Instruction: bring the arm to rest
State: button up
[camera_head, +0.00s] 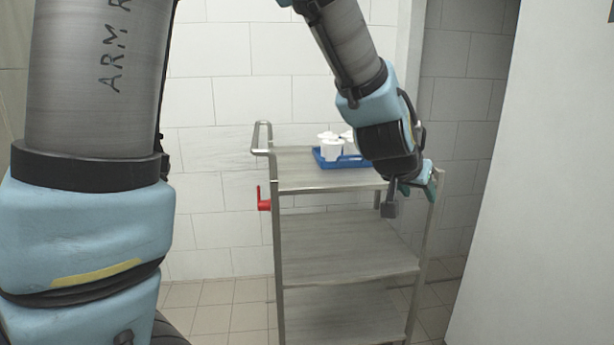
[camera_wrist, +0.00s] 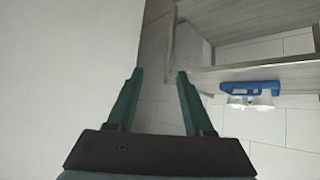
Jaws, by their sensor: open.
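My gripper (camera_wrist: 157,76) is open and empty in the wrist view, its two green fingers apart with floor and wall behind them. In the head view my gripper (camera_head: 425,182) is partly hidden behind my wrist, at the right front corner of the cart's top shelf. I cannot tell in that view whether it touches the cart. My arm reaches down from the top of the picture in front of the cart.
A grey cart (camera_head: 340,262) with three shelves stands on the tiles. A blue tray (camera_head: 350,162) with white cups (camera_head: 331,151) sits on its top shelf; the tray (camera_wrist: 250,88) also shows in the wrist view. A red part (camera_head: 264,204) is on the left post. A pale wall (camera_head: 550,170) stands right.

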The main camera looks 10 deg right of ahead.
jog(key=w+a+f+n+g+y, duration=0.1)
jog(key=w+a+f+n+y, duration=0.15)
jog(key=a, duration=0.65)
jog(key=w+a+f+n+y, duration=0.1)
jog(key=w+a+f+y, duration=0.15)
jog(key=a, duration=0.75)
jog(key=s+a+f+n+g+y, duration=0.1)
jog(key=s+a+n, duration=0.1)
jog(key=a, duration=0.8)
jog(key=s+a+f+n+g+y+p, duration=0.1)
jog(key=s+a+f+n+g, duration=0.1)
jog(key=a, duration=0.8)
jog(key=shift+s+a+f+n+g+y+p, duration=0.2)
jog(key=shift+s+a+n+g+y+p, duration=0.1)
jog(key=shift+s+a+n, duration=0.25)
jog(key=shift+w+d, duration=0.1)
jog(key=shift+d, duration=0.05)
